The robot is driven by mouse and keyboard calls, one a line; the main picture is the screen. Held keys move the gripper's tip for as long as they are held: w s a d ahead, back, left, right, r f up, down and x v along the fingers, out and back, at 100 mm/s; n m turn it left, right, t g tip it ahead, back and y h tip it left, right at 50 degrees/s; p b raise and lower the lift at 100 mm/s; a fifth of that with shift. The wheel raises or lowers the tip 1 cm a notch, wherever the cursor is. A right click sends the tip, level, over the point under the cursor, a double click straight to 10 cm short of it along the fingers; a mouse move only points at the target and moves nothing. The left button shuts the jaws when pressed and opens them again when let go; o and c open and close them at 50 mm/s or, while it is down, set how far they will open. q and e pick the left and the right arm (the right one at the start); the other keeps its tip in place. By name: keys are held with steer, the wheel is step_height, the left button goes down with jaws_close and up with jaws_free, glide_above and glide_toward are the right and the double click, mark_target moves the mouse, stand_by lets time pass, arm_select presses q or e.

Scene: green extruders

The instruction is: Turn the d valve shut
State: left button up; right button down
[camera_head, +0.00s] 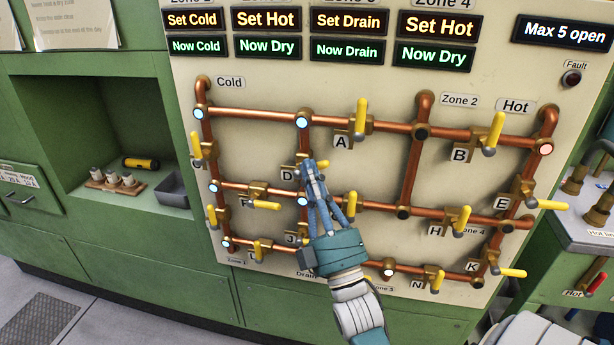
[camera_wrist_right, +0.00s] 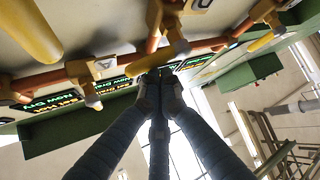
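The D valve has a yellow handle (camera_head: 323,164) on the upright copper pipe right of the "D" label (camera_head: 287,175). The handle points roughly sideways to the right, and my gripper hides part of the valve. My right gripper (camera_head: 310,168) is in front of this valve, its blue fingers drawn together at the tips. In the right wrist view the fingertips (camera_wrist_right: 160,78) are close together just below a yellow handle (camera_wrist_right: 158,58), with the "D" label (camera_wrist_right: 200,5) above. I cannot tell whether they touch the handle. My left gripper is not in view.
Copper pipes with several other yellow-handled valves surround it on the pale panel (camera_head: 260,140). The A valve handle (camera_head: 361,117) is to the upper right. A green recess (camera_head: 90,130) with small items is at left; a metal counter (camera_head: 590,225) is at right.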

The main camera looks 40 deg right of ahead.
steer(key=shift+s+d+f, duration=0.15)
steer(key=shift+d+f, duration=0.05)
steer(key=shift+f, duration=0.2)
steer(key=shift+d+f, duration=0.1)
steer(key=shift+f, duration=0.3)
stand_by(0.4)
step_height(320, 180, up, 10)
stand_by(0.5)
